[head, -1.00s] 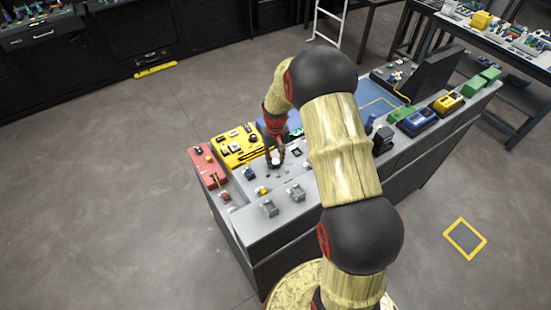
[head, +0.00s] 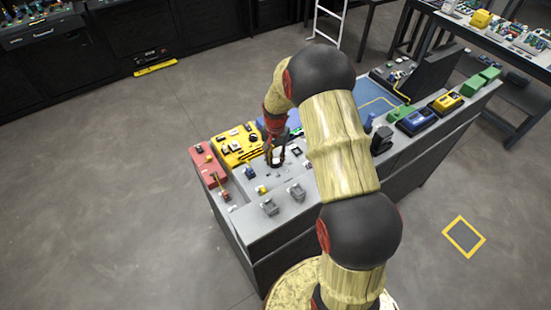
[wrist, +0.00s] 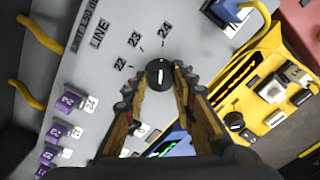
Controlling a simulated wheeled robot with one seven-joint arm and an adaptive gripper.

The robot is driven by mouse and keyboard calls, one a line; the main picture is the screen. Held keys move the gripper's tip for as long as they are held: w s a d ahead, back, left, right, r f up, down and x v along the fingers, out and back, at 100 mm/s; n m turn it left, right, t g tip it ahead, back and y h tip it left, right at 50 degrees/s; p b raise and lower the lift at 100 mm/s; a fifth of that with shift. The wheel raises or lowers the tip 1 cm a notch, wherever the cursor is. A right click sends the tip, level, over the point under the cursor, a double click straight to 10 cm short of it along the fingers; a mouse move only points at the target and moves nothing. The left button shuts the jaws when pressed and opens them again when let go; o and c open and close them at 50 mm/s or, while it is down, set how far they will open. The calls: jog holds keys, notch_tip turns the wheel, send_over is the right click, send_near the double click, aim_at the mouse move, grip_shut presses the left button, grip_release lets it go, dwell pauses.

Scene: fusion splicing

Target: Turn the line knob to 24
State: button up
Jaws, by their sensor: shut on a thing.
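The line knob (wrist: 158,73) is a round black dial on a grey panel in the wrist view. The labels LINE, 22, 23 and 24 (wrist: 165,30) are around its upper left side. A light mark on the knob runs roughly up the picture, toward the 24 side; its exact setting is hard to read. My gripper (wrist: 160,76) has its two fingers on either side of the knob, shut on it. In the head view my gripper (head: 275,150) is down at the bench top, and the knob cannot be made out there.
A yellow device (head: 240,145) and a red box (head: 207,165) are beside the panel. Purple switches (wrist: 60,130) are at the lower left in the wrist view, and a blue block (wrist: 228,12) is at the top. Grey clamps (head: 270,207) are at the bench's near end.

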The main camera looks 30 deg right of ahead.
aim_at(275, 160)
dwell(0.4)
jog(key=o, duration=1.2)
jog(key=shift+c, duration=0.2)
notch_tip(275, 160, up, 12)
